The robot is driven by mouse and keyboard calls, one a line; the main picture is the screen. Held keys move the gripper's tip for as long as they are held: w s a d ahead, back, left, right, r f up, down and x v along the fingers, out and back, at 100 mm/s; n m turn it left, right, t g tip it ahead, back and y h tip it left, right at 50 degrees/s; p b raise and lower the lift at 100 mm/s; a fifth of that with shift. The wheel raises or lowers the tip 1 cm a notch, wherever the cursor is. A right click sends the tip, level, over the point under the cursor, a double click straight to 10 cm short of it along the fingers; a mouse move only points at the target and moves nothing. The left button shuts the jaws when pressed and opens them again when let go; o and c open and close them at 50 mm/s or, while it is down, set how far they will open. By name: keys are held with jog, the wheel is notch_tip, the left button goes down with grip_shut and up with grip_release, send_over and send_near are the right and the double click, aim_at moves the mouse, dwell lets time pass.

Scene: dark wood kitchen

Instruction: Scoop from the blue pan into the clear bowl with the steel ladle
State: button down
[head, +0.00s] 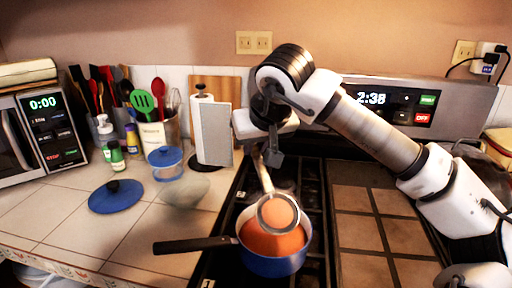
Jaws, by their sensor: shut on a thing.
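The blue pan (272,266) stands on the stove with its dark handle pointing left, and it holds an orange content. The steel ladle (263,176) slants down from my gripper (272,158). Its round head overlaps the far part of the pan and shows orange inside. I cannot tell whether the head touches the content or hangs above it. My gripper is shut on the upper end of the ladle's handle; the fingers are partly hidden. The clear bowl (185,192) appears as a faint, see-through shape on the tiled counter, left of and beyond the pan.
A blue lid (116,197) lies on the counter at left. A clear container with a blue lid (165,162), small bottles (117,156), a utensil crock (154,136) and a paper towel holder (213,135) stand behind. The counter's front left is clear.

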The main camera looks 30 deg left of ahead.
notch_tip(320, 180, up, 3)
jog(key=shift+w+a+f+p, duration=0.1)
jog(key=shift+p, duration=0.85)
jog(key=w+a+r+g+h+p, duration=0.1)
jog(key=p, duration=0.3)
jog(key=shift+r, duration=0.1)
jog(key=shift+w+a+p, duration=0.1)
jog(key=shift+p, duration=0.2)
